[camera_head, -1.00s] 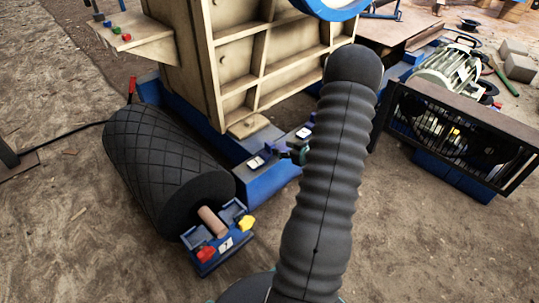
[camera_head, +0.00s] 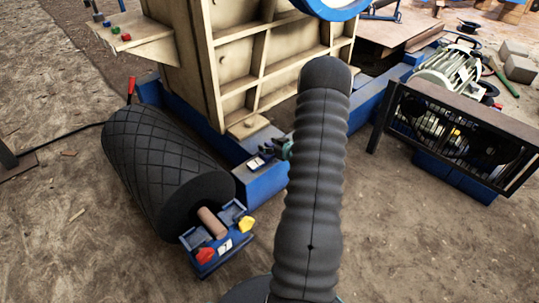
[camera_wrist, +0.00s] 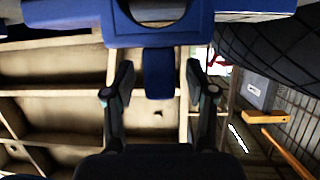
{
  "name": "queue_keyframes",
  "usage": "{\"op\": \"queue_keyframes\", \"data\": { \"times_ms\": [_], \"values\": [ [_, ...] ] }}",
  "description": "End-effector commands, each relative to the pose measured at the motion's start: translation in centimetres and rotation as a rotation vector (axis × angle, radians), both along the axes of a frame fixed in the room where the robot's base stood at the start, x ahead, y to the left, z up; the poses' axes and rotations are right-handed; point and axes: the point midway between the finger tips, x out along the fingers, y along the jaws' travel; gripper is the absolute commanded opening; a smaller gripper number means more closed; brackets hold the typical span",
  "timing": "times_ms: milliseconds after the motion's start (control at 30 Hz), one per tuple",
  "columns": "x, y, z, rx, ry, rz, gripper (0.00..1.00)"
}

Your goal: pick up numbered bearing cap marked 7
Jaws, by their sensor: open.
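A white plate with a 7 is on the blue bearing block (camera_head: 222,247) at the near end of the dark roller, in the head view. A bare shaft end lies in this block, between a red and a yellow part. I cannot tell whether a separate cap bears this mark. My gripper (camera_head: 280,147) is partly hidden behind my arm, by the blue frame. In the wrist view my gripper (camera_wrist: 158,92) is open. A blue part with a rounded opening (camera_wrist: 125,32) is at the top, and its narrow tab reaches between the fingers. No number shows there.
The black patterned roller (camera_head: 160,165) lies left of the blue frame (camera_head: 262,183). A small white-plated piece (camera_head: 256,162) sits on the frame, its mark unreadable. The ribbed cream crusher body (camera_head: 240,65) stands behind. A caged motor unit (camera_head: 455,135) is at right. Front ground is clear.

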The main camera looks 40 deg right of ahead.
Motion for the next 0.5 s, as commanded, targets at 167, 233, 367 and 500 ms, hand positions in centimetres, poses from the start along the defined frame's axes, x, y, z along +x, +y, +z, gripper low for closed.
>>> {"op": "queue_keyframes", "data": {
  "times_ms": [167,233,367,500],
  "values": [
    [-0.03,-0.02,0.03,0.0,0.0,0.0,0.26],
    [-0.04,-0.02,0.04,0.0,0.0,0.0,0.09],
    [-0.03,-0.02,0.05,0.0,-0.001,0.0,0.0],
    [0.01,-0.07,0.19,-0.001,-0.003,-0.001,0.0]
  ]
}}
